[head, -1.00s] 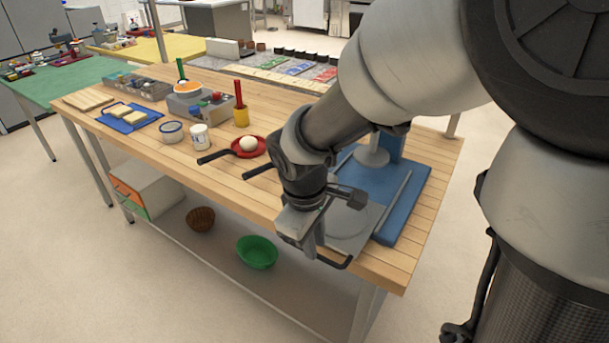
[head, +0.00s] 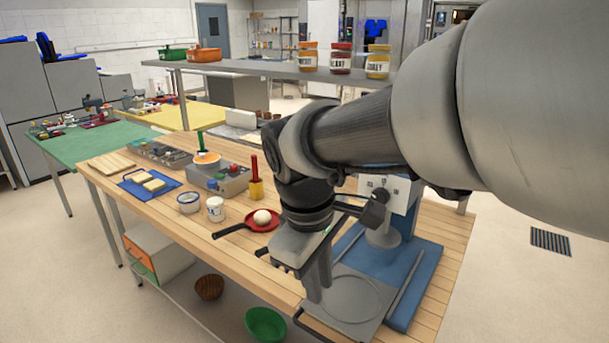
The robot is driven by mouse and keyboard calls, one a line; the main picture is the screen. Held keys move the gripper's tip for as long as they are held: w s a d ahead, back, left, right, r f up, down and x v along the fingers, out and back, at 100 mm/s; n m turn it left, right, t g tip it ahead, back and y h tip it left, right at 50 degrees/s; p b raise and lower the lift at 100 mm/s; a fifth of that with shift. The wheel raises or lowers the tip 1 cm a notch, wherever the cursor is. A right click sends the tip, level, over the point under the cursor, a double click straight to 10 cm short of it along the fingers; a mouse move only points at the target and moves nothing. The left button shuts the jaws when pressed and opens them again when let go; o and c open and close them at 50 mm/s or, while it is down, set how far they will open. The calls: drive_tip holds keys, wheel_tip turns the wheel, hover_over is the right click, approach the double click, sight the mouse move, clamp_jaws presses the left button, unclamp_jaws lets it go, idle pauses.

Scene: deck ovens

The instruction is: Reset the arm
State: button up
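My gripper (head: 303,272) hangs from my arm over the right part of the wooden table, above a grey plate (head: 352,296) with a round outline. It points down and its fingers are seen from above and behind, so I cannot tell whether they are open or shut. No held object is visible. A blue base (head: 416,283) with a grey-white device (head: 403,205) on it is just right of my gripper, partly hidden by my arm.
On the wooden table (head: 218,262), left of my gripper, are a red pan (head: 250,220) with a white ball (head: 262,217), a white cup (head: 215,208), a bowl (head: 189,202) and a blue tray (head: 127,188). A shelf (head: 270,69) with jars is above. Below are a green bowl (head: 265,325) and a brown basket (head: 209,287).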

drive_tip(key=s+d+r+m+t+p, duration=0.2)
drive_tip(key=s+d+r+m+p, duration=0.2)
drive_tip(key=r, duration=0.3)
drive_tip(key=s+d+r+m+t+y+p, duration=0.1)
drive_tip(key=s+d+r+m+p, duration=0.3)
drive_tip(key=d+r+m+p, duration=0.2)
drive_tip(key=shift+d+r+m+t+p, duration=0.4)
drive_tip(key=shift+d+r+m, duration=0.1)
drive_tip(key=shift+d, duration=0.15)
